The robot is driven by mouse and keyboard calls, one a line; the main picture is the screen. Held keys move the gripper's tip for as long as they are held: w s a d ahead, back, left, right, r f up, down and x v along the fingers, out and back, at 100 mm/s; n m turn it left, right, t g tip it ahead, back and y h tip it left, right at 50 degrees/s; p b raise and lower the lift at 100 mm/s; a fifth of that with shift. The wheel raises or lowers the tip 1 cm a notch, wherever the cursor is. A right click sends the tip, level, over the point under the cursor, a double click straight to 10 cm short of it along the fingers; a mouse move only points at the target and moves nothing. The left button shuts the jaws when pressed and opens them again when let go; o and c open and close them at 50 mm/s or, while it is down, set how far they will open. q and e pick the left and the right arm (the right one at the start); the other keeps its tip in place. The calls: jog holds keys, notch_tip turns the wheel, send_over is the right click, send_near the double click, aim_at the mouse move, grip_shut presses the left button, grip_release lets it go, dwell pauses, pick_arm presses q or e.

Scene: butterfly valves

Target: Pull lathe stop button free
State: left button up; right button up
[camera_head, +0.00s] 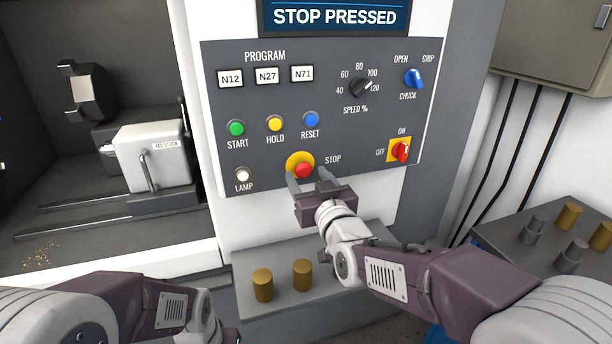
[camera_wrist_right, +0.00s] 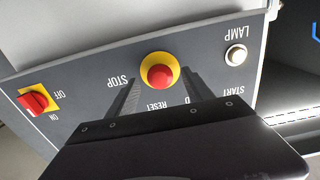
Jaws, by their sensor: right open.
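The red stop button (camera_head: 304,171) sits on a yellow round plate (camera_head: 296,160) low on the grey lathe control panel (camera_head: 330,110). The display (camera_head: 335,17) above reads "STOP PRESSED". My right gripper (camera_head: 307,184) is open in front of the panel, with its fingertips close to the button and one to each side. In the right wrist view the button (camera_wrist_right: 161,76) shows upside down between and just beyond the two fingers (camera_wrist_right: 167,98). I cannot tell whether the fingers touch it. My left arm shows at the lower left, but its gripper fingers are not visible.
A red OFF/ON switch (camera_head: 402,151) is right of the button, and a white lamp (camera_head: 243,175) is left. Start, hold and reset buttons (camera_head: 311,119) are above. A ledge with two brass cylinders (camera_head: 263,284) lies below. Another table with several cylinders (camera_head: 569,216) stands right.

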jog(key=v, duration=0.7)
jog(key=shift+s, duration=0.2)
jog(key=w+d+m+g+h+p, duration=0.2)
jog(key=w+d+h+p, duration=0.15)
jog(key=d+p, duration=0.5)
jog(key=s+d+f+g+h+p, duration=0.2)
jog(key=s+d+f+g, duration=0.15)
jog(key=f, duration=0.45)
jog(key=s+d+f+m+g, duration=0.1)
jog(key=s+d+f+g, duration=0.2)
jog(key=s+f+g, duration=0.7)
jog(key=s+f, duration=0.2)
jog(key=s, duration=0.5)
jog(key=shift+s+f+m, duration=0.2)
jog(key=shift+s+m, duration=0.05)
jog(key=shift+m, duration=0.15)
